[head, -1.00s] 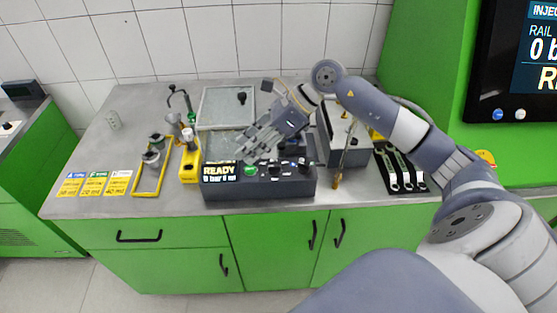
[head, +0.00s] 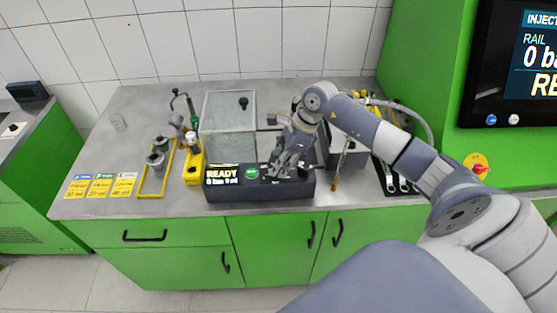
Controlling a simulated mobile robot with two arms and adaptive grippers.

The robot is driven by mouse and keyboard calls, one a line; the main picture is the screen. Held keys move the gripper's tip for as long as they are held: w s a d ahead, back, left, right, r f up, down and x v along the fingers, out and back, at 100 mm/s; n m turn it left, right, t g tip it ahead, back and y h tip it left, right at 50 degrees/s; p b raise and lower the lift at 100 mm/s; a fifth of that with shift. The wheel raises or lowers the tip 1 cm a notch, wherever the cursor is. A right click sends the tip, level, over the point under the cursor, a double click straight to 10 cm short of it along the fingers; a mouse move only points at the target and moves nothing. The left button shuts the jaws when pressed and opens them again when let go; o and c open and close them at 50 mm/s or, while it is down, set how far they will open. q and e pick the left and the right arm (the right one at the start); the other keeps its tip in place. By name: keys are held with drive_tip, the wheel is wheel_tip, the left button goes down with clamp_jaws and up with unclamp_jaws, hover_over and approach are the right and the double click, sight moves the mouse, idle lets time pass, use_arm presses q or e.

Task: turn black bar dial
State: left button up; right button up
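The dark control box (head: 260,194) stands at the front edge of the grey bench. Its display (head: 221,176) reads READY, with a green button (head: 252,173) to the right of it. My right gripper (head: 277,171) reaches down over the right part of the box's top, where the black dials are. Its fingers point down at the panel and hide most of the dials, so I cannot tell whether it touches the black bar dial or how wide the fingers stand. My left gripper is not in view.
A lidded glass-topped case (head: 228,112) stands behind the box. A grey metal unit (head: 347,152) and wrenches (head: 390,178) lie to the right. A yellow stand (head: 193,165), a yellow tray (head: 153,193) and coloured cards (head: 101,186) are at left.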

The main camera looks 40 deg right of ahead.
drive_tip(key=shift+a+f, duration=0.2)
drive_tip(key=shift+f, duration=0.3)
drive_tip(key=shift+c, duration=0.2)
clamp_jaws()
